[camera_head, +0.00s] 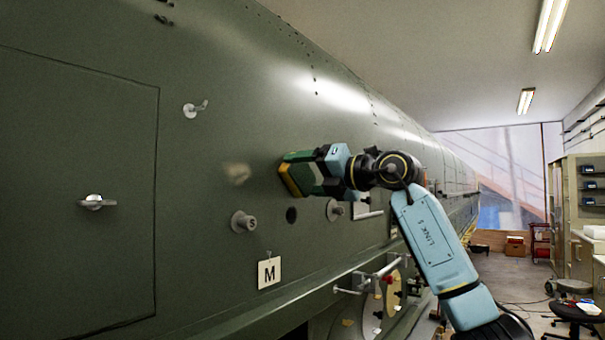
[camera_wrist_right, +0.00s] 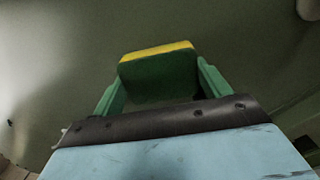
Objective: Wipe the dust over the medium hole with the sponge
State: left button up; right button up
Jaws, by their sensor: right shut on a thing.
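The sponge (camera_head: 291,181), green with a yellow layer, is held in my right gripper (camera_head: 300,173) close to the dark green fuselage skin. In the right wrist view the sponge (camera_wrist_right: 158,72) sits between the two green fingers. Whether it touches the skin I cannot tell. A pale dust smudge (camera_head: 237,173) is on the skin just left of the sponge. A dark round hole (camera_head: 291,215) is below the sponge, above a white tag marked M (camera_head: 269,272). My left gripper is not in view.
A round knob marked S (camera_head: 243,221) sticks out left of the hole, and another round fitting (camera_head: 334,210) sticks out right of it. Handles (camera_head: 194,109) and (camera_head: 97,202) protrude at left. A ledge (camera_head: 300,293) runs below. The shop floor is at right.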

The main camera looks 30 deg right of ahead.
aim_at(293, 175)
jog(key=shift+w+d, duration=0.35)
jog(key=shift+d, duration=0.5)
jog(key=shift+w+d, duration=0.35)
jog(key=shift+d, duration=0.45)
jog(key=shift+s+a+f+b, duration=0.1)
jog(key=shift+s+a+b, duration=0.1)
jog(key=shift+a, duration=0.15)
jog(key=shift+s+a+b, duration=0.1)
jog(key=shift+a+b, duration=0.1)
jog(key=shift+a, duration=0.15)
jog(key=shift+s+a+b, duration=0.3)
jog(key=shift+s+a, duration=0.05)
jog(key=shift+a, duration=0.6)
jog(key=shift+s+a+b, duration=0.3)
jog(key=shift+s+a, duration=0.05)
jog(key=shift+a, duration=0.55)
jog(key=shift+s+a+b, duration=0.3)
jog(key=shift+s+a, duration=0.05)
jog(key=shift+a, duration=0.6)
jog(key=shift+s, duration=0.1)
jog(key=shift+s+d+b, duration=0.3)
jog(key=shift+s+b, duration=0.2)
jog(key=shift+s, duration=0.1)
jog(key=shift+b+v, duration=0.75)
jog(key=shift+v, duration=1.55)
jog(key=b+v, duration=0.1)
jog(key=v, duration=0.2)
